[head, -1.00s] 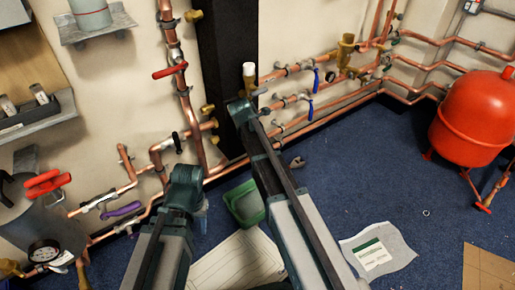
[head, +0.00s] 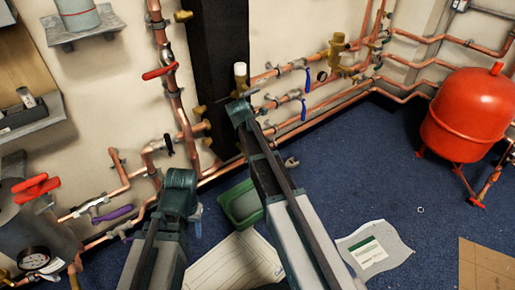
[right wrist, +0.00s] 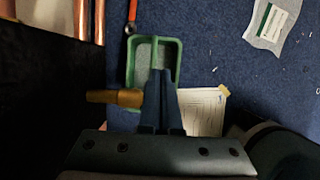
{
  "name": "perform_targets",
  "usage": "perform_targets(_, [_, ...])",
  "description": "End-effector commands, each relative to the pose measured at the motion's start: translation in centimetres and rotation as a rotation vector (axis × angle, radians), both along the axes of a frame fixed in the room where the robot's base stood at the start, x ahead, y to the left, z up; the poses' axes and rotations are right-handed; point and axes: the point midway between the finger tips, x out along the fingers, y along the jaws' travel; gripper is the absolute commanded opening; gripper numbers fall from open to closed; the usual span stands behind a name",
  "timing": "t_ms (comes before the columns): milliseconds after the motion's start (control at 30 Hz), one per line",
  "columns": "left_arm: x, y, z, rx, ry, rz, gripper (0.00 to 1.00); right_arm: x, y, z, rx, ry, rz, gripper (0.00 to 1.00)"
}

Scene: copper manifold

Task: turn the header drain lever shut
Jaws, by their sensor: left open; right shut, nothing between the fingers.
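Several valve levers show in the head view: a red lever (head: 160,71) on the upright copper pipe, a purple lever (head: 114,214) low at left, and two blue levers, upper (head: 307,80) and lower (head: 303,109). I cannot tell which is the header drain lever. My left gripper (head: 197,214) is small and mostly hidden beyond my left arm, apart from the levers. My right gripper is hidden in the head view. In the right wrist view my right gripper (right wrist: 160,85) is shut and empty above a green tray, beside a brass fitting (right wrist: 115,97). A red lever end (right wrist: 132,14) shows beyond the tray.
The green tray (head: 240,203) stands on the blue floor near the pipes. A red tank (head: 470,115) stands at right. A black column (head: 218,50) rises behind the arms. Paper sheets (head: 375,250) lie on the floor. Open floor lies between tray and tank.

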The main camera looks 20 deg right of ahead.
Motion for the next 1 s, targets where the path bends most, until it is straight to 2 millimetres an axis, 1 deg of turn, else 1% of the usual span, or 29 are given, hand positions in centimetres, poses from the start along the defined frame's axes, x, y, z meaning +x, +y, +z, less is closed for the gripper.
perform_targets(533, [0.0, 0.0, -0.1, 0.000, 0.000, 0.000, 0.50, 0.0, -0.1, -0.1, -0.002, -0.001, -0.001, 0.00])
perform_targets(900, [0.0, 0.0, -0.6, 0.000, 0.000, 0.000, 0.50, -0.7, 1.6, -0.6, 0.006, 0.005, 0.001, 0.00])
perform_targets(1000, [0.0, 0.0, -0.6, 0.000, 0.000, 0.000, 0.50, -0.8, 1.8, -0.7, 0.006, 0.005, 0.002, 0.00])
